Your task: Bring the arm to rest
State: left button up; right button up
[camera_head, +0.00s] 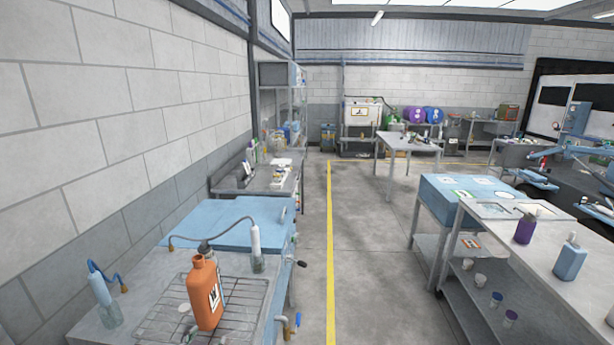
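Neither of my arms nor grippers can be made out in the head view. An orange bottle (205,293) with a label stands upright on a wire rack (160,320) on the workbench at the lower left. A clear bottle with a white upper part and a thin curved hose (256,246) stands behind it. A similar clear bottle with a pale blue upper part (103,297) stands at the bench's left.
A table (550,265) at the right holds a purple bottle (525,229) and a blue-grey bottle (570,260), with small cups on its lower shelf. A blue-topped cabinet (470,190) stands behind it. The aisle with a yellow floor line (330,250) is clear.

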pick_arm(q)
jog(key=s+d+f+n+g+h, duration=0.1)
jog(key=s+f+g, duration=0.35)
jog(key=s, duration=0.35)
jog(key=s+d+f+g+h, duration=0.1)
jog(key=s+d+f+g, duration=0.15)
jog(key=s+f, duration=0.5)
jog(key=s+a+f+g+b, duration=0.1)
jog(key=s+f+b, duration=0.15)
jog(key=f, duration=1.55)
jog(key=s+a+f+g+b, duration=0.1)
jog(key=f+b, duration=0.2)
jog(key=f, duration=1.5)
jog(key=s+a+f+b, duration=0.2)
jog(key=s+f, duration=0.8)
jog(key=f, duration=0.2)
jog(key=s+a+f+g+b, duration=0.1)
jog(key=s+a+f+b, duration=0.1)
jog(key=s+f, duration=0.9)
jog(key=shift+s+a+f+y, duration=0.15)
jog(key=shift+a+f+y, duration=0.15)
jog(key=shift+a+f, duration=0.55)
jog(key=shift+c, duration=0.3)
